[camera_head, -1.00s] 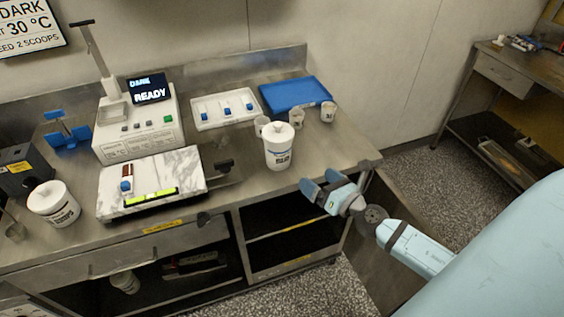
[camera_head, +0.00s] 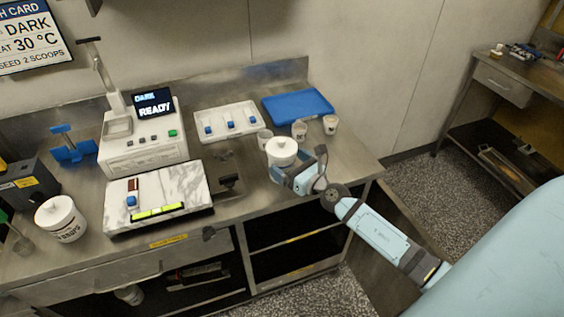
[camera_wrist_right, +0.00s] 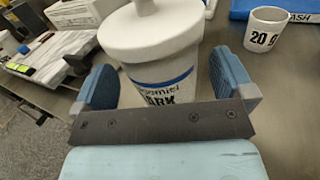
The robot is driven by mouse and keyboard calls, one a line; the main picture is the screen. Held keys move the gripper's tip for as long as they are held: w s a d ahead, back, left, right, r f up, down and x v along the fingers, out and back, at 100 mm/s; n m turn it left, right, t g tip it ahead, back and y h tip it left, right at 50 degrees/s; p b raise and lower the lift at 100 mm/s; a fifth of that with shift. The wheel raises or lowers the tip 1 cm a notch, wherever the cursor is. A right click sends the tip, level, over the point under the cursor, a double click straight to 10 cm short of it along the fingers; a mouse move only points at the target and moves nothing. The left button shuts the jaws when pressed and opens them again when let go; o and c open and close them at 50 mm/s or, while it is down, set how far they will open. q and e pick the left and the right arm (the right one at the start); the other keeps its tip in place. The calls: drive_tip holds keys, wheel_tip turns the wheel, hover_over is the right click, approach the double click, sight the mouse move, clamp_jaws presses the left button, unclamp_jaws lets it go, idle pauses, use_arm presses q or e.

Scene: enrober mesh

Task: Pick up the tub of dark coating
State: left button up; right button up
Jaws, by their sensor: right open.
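The tub of dark coating (camera_head: 281,149) is a white lidded tub standing upright near the front right part of the steel bench. In the right wrist view the tub (camera_wrist_right: 160,55) fills the middle, with a blue stripe and a label ending in "ARK". My right gripper (camera_head: 299,165) is open at the tub, hiding its lower part in the head view. In the right wrist view one blue finger is on each side of the tub, and a gap shows on the right side. Contact on the left side is unclear. My left gripper is not in view.
Small cups (camera_head: 299,130) stand behind the tub, with a blue tray (camera_head: 297,104) and a white tray (camera_head: 226,119) farther back. A second white tub (camera_head: 60,218) stands at the far left. A marble slab (camera_head: 158,203) and a machine reading "READY" (camera_head: 143,143) are left of the tub.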

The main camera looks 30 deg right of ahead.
drive_tip(key=w, duration=0.3)
drive_tip(key=shift+w+a, duration=0.1)
drive_tip(key=shift+a, duration=0.2)
drive_tip(key=c, duration=1.2)
drive_tip(key=shift+r, duration=0.1)
